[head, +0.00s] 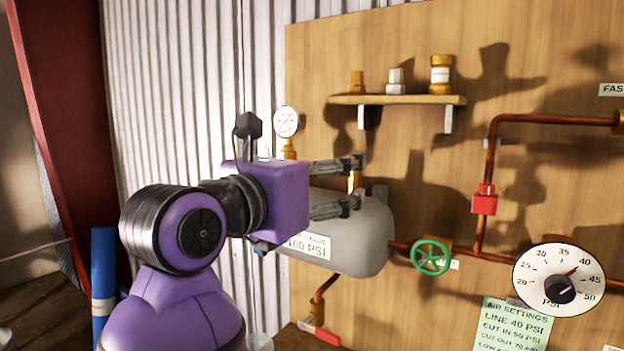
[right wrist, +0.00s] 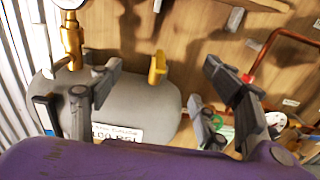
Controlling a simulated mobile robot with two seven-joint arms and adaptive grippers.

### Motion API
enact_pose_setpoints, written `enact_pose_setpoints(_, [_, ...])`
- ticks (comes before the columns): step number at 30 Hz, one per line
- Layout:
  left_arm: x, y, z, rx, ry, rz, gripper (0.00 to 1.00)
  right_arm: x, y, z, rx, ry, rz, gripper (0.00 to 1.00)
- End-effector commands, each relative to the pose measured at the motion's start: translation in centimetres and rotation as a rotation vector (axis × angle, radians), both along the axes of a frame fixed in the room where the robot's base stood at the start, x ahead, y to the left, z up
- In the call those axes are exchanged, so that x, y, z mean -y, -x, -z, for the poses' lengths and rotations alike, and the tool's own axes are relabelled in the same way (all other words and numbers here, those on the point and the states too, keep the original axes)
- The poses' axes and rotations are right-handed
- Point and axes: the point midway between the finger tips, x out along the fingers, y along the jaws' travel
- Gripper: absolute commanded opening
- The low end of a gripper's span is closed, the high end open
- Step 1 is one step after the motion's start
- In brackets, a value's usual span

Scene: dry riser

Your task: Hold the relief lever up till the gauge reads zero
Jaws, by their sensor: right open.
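The grey tank (head: 365,240) carries a white label ending in "100 PSI"; it also shows in the right wrist view (right wrist: 150,105). A yellow-brass fitting, seemingly the relief lever (right wrist: 157,67), stands on top of the tank. In the head view only a sliver of it (head: 351,181) shows between my fingers. My right gripper (head: 354,184) is open, its fingers pointing right; in the right wrist view (right wrist: 160,72) they spread on either side of the fitting, with nothing gripped. A small round gauge (head: 287,122) on a brass stem stands at the tank's left; its reading is too small to tell. My left gripper is out of view.
A large PSI dial (head: 558,280) has its red needle near 40. Copper pipes, a green handwheel (head: 431,256) and a red valve (head: 484,199) lie right of the tank. A red handle (head: 320,333) is below it. A shelf (head: 400,99) with several fittings is above.

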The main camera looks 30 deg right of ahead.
Motion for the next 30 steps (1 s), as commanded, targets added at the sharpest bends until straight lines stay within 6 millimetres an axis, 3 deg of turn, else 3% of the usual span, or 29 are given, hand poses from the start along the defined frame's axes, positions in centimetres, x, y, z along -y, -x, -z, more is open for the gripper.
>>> enact_pose_setpoints(12, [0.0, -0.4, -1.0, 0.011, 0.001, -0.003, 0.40, 4.0, -1.6, -0.1, -0.001, 0.000, 0.002, 0.70])
enact_pose_setpoints(26, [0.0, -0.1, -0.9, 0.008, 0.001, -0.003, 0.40, 4.8, -2.0, 0.0, -0.002, 0.001, 0.001, 0.70])
enact_pose_setpoints(30, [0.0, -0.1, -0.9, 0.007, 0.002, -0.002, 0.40, 4.8, -2.0, 0.0, -0.001, 0.001, 0.001, 0.56])
